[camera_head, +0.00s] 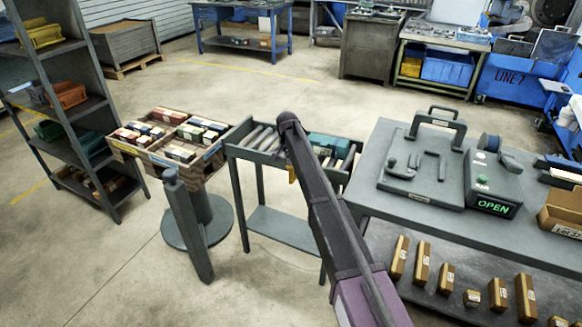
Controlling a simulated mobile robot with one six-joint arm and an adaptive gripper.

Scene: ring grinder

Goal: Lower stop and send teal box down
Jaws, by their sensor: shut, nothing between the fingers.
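The teal box (328,144) lies on a dark roller conveyor (241,150) in the middle of the view, just right of my arm. Grey rollers show bare on the conveyor's left part and again right of the box. My arm crosses in front of the conveyor and hides part of its middle. My gripper is not visible; the arm bends away at its top end. A small yellow piece (291,173) shows at the conveyor's front edge beside my arm; I cannot tell if it belongs to the stop. The stop itself is not clearly visible.
Left of the conveyor, a wooden tray (136,151) of small boxes stands on a round base. A dark post (189,228) rises before it. A shelf rack (65,105) stands left. The right bench (400,209) carries a fixture and a box reading OPEN (492,185).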

